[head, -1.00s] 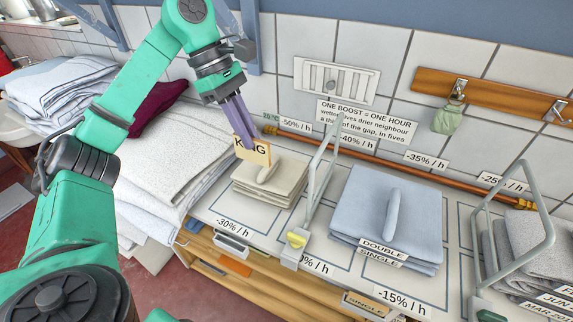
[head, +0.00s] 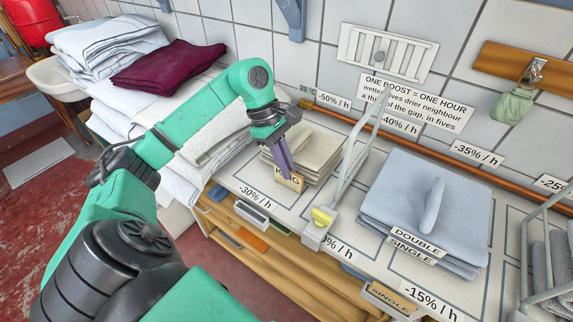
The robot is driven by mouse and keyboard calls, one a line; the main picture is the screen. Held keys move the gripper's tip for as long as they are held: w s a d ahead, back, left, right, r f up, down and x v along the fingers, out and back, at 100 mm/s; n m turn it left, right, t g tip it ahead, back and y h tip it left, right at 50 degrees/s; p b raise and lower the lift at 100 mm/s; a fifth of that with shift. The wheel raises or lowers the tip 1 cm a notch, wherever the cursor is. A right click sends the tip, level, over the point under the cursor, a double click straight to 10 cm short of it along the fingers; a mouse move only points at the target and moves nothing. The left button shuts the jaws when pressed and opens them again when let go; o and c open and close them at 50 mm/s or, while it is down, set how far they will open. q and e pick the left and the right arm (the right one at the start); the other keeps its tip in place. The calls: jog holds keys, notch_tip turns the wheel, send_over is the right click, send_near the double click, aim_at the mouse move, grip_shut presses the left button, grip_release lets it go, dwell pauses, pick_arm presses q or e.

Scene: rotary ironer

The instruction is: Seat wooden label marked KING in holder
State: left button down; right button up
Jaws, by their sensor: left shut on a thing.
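The wooden label marked KING (head: 289,180) is at the front edge of the beige folded stack (head: 318,152), partly covered by my gripper. My left gripper (head: 285,168) has its purple fingers shut on the label from above. A holder at that stack cannot be made out behind the label, and I cannot tell whether the label touches it. Labels marked DOUBLE (head: 418,240) and SINGLE (head: 410,252) sit at the front of the blue-grey stack (head: 465,215). My right gripper is not in view.
A grey metal frame with a yellow block (head: 322,216) stands just right of the beige stack. White linen piles and a maroon cloth (head: 168,68) lie to the left. Open shelving (head: 290,265) with label holders lies below the counter edge. A copper pipe runs along the wall.

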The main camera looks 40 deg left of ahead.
pick_arm(q)
jog(key=shift+w+f, duration=0.1)
jog(key=shift+f, duration=0.1)
jog(key=c, duration=1.2)
grip_release()
jog(key=shift+c, duration=0.2)
